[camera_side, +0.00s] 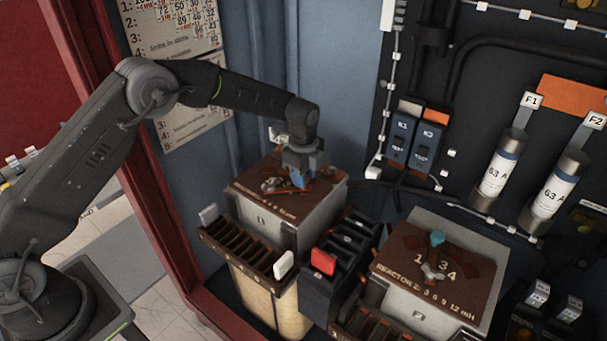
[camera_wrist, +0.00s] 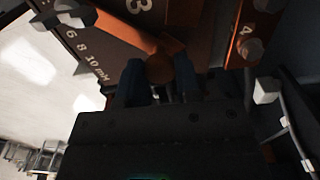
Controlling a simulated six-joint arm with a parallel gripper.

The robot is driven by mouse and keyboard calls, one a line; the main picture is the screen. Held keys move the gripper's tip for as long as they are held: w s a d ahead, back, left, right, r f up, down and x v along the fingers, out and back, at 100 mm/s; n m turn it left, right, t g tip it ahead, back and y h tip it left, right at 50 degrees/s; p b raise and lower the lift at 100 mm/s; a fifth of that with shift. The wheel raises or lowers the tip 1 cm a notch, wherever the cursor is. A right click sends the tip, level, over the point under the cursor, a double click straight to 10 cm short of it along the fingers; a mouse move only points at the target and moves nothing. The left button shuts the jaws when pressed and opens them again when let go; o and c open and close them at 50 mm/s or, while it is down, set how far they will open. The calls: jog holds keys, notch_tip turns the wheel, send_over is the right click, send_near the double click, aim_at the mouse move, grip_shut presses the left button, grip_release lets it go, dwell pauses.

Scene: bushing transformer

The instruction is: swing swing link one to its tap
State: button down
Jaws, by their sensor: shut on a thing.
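The left reactor (camera_side: 300,215) is a pale box with a brown top plate. My gripper (camera_side: 300,180) is low over that plate, with its blue fingertips at the plate's right part. In the wrist view, my gripper (camera_wrist: 160,75) has its two dark blue fingers on either side of a round copper-brown knob (camera_wrist: 160,68) and is shut on it. A copper-coloured swing link (camera_wrist: 125,32) runs from the knob toward the upper left. Tap numbers 3 and 4 show on the plate (camera_wrist: 195,25), with a copper tap piece (camera_wrist: 245,30) by the 4.
A black block with a red switch (camera_side: 323,262) sits between the reactors. A slotted brown terminal strip (camera_side: 240,250) lies in front. The panel with fuses (camera_side: 500,175) rises behind.

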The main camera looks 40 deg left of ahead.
jog(key=shift+d, duration=0.1)
jog(key=c, duration=0.8)
grip_release()
notch_tip(320, 180, up, 14)
